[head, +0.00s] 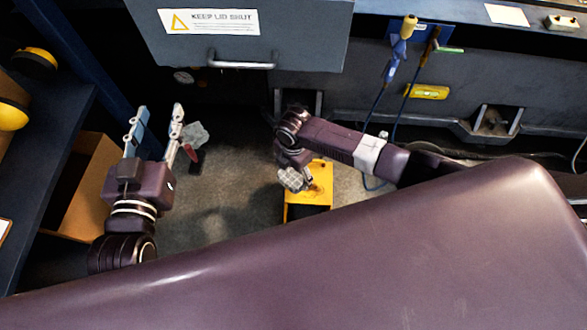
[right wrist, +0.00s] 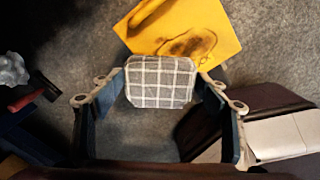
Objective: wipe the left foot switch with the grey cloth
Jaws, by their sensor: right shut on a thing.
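The grey cloth (head: 293,180) is a checked pad with pale lines. My right gripper (head: 291,163) is shut on it, and the cloth also shows between the fingers in the right wrist view (right wrist: 160,84). A yellow foot switch (head: 312,195) stands on the floor at the cloth. In the right wrist view the yellow switch (right wrist: 218,28) has a dark smudge on its top, and the cloth overlaps its near edge. I cannot tell whether they touch. My left gripper (head: 159,108) is open and empty, left of the switch. Only one foot switch shows.
A crumpled pale wad (head: 194,134) and a red-and-black tool (head: 194,158) lie on the floor by my left gripper. A cardboard box (head: 90,185) and blue shelving (head: 60,130) stand left. A grey lidded cabinet (head: 250,60) and cables (head: 385,90) are behind.

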